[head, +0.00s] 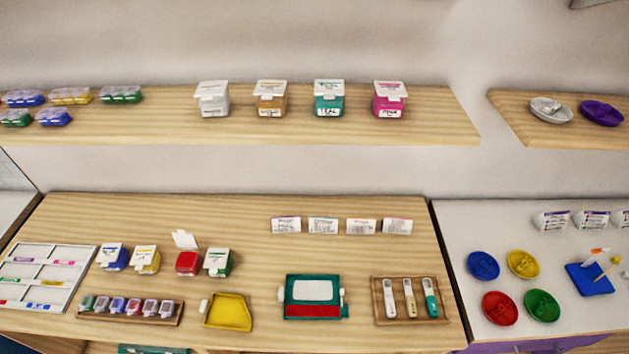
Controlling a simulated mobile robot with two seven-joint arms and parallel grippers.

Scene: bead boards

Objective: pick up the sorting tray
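Two things here could be the sorting tray, and I cannot tell which. One is a flat white tray (80,290) with grey compartments and small coloured labels, at the left end of the wooden worktop. The other is a small yellow scoop-shaped tray (229,312) with a white tab at its left, near the front edge of the worktop. Both lie flat, with nothing on top hiding them. Neither of my grippers is in view.
The wooden worktop (190,212) also holds lidded boxes, one red with its lid up (187,262), a rack of small jars (128,319), a teal device (313,298) and a tool rack (410,317). Coloured dishes (483,265) stand on the right table. Shelves run above.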

